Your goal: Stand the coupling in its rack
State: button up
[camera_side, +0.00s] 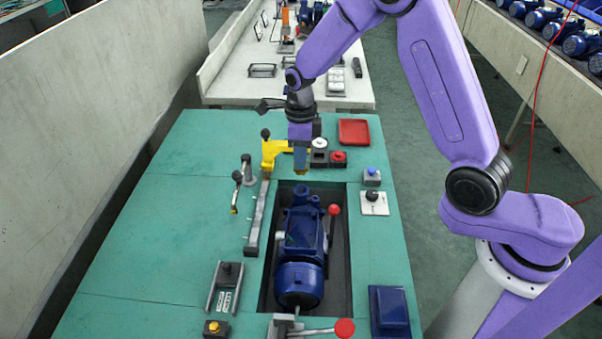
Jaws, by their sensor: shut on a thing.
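My gripper (300,152) points down near the far end of the green bench. It is shut on a small blue-grey piece with a yellowish lower end (303,171), which I take to be the coupling. The fingers hide much of it, and its exact tilt is hard to tell. It is just right of a yellow bracket (273,152) with a black knob; whether they touch is unclear. I cannot clearly make out which fixture is the rack. A slotted grey holder (224,288) lies at the front left of the bench.
A blue pump (303,245) sits in a dark recess, with a red-knobbed lever (333,210) beside it. Close right of my gripper are small dark blocks with a white top (319,143) and a red top (338,156), and a red tray (354,131).

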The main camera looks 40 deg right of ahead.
notch_tip(320, 180, up, 10)
jog(key=w+d+n, duration=0.3)
jog(key=w+d, duration=0.1)
jog(key=d, duration=0.3)
jog(key=w+d+n, duration=0.3)
jog(key=w+d, duration=0.1)
jog(key=d, duration=0.4)
jog(key=shift+a+f, duration=0.15)
jog(key=shift+f, duration=4.15)
jog(key=shift+a+f, duration=0.15)
jog(key=shift+f, duration=4.15)
jog(key=shift+f, duration=0.7)
jog(key=o, duration=1)
jog(key=shift+r, duration=3)
